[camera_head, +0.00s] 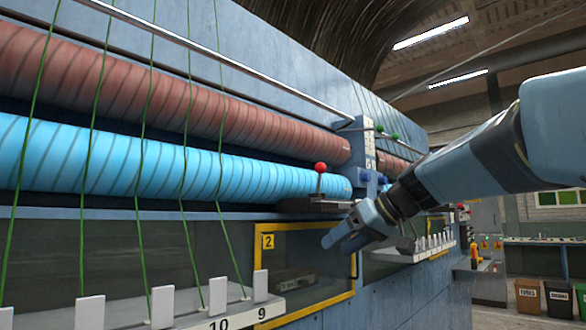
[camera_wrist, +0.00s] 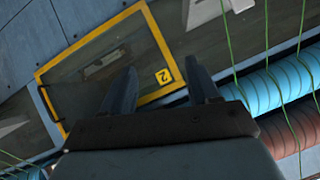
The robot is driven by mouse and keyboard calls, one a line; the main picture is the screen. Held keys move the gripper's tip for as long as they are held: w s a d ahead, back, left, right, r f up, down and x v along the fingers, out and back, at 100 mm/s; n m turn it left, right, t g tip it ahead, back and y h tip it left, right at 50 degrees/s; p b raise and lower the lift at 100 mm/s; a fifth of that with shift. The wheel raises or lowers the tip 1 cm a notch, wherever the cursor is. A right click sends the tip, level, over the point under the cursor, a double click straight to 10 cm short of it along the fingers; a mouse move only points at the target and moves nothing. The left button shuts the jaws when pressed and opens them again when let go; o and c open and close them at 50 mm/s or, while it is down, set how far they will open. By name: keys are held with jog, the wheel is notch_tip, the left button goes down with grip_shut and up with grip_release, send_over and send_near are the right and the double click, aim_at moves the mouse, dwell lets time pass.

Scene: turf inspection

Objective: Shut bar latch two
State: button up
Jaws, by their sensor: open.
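A yellow-framed clear panel marked 2 (camera_head: 304,227) is set in the machine's lower front in the head view. In the wrist view the same panel (camera_wrist: 152,20) appears turned over, its 2 label near my right finger. A dark upright bar (camera_head: 354,265) sits at the frame's right edge; it also shows at the left edge in the wrist view (camera_wrist: 51,104). It looks like the latch, but its state is unclear. My gripper (camera_head: 332,242) is open and empty, in front of the panel's upper right. In the wrist view both dark fingers (camera_wrist: 161,68) stand apart.
A red-knobbed lever (camera_head: 320,168) rises from a dark block above the panel. White-tabbed ledges (camera_head: 218,312) jut out beside it, with green strands running up over blue and red rollers (camera_head: 150,165). Bins (camera_head: 528,297) stand far right.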

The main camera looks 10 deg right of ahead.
jog(key=w+d+r+n+t+y, duration=0.2)
jog(key=w+d+r+n, duration=0.15)
jog(key=w+r, duration=0.4)
jog(key=n+t+y, duration=0.2)
jog(key=n+y, duration=0.1)
send_near(316, 167)
jog(key=x, duration=0.7)
jog(key=w+d+x, duration=0.1)
jog(key=x, duration=0.3)
jog(key=shift+w+a+r, duration=0.1)
jog(key=shift+w+a, duration=0.05)
jog(key=shift+w, duration=0.1)
grip_shut()
jog(key=shift+d, duration=0.25)
jog(key=shift+a+r, duration=0.1)
jog(key=shift+a, duration=0.1)
jog(key=shift+s+d+t, duration=0.1)
jog(key=shift+d+t, duration=0.05)
jog(key=shift+t, duration=0.15)
